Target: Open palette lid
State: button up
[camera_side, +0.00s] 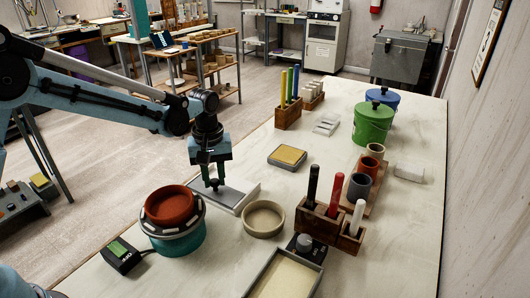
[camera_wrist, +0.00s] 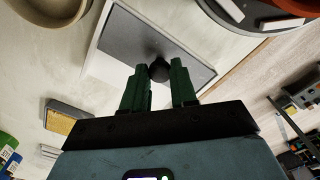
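The palette (camera_side: 250,194) is a low, pale flat box on the bench, left of the middle in the side view. Its grey lid (camera_side: 237,188) lies flat on top and also shows in the wrist view (camera_wrist: 126,36). A dark round knob (camera_wrist: 159,70) stands up from the lid. My gripper (camera_side: 214,181) points down over the lid. In the wrist view my gripper (camera_wrist: 160,75) has its two green fingers apart, one on each side of the knob. Small gaps seem to separate fingers and knob; contact is not clear.
A red bowl (camera_side: 169,204) on a teal-based wheel (camera_side: 178,240) stands close at the front left. A cream bowl (camera_side: 264,217) sits just right of the palette. A wooden tool block (camera_side: 318,222) and a grey tray (camera_side: 250,286) are nearer the front.

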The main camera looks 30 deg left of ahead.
grip_shut()
jog(key=shift+w, duration=2.75)
jog(key=o, duration=0.6)
grip_release()
notch_tip(320, 180, up, 12)
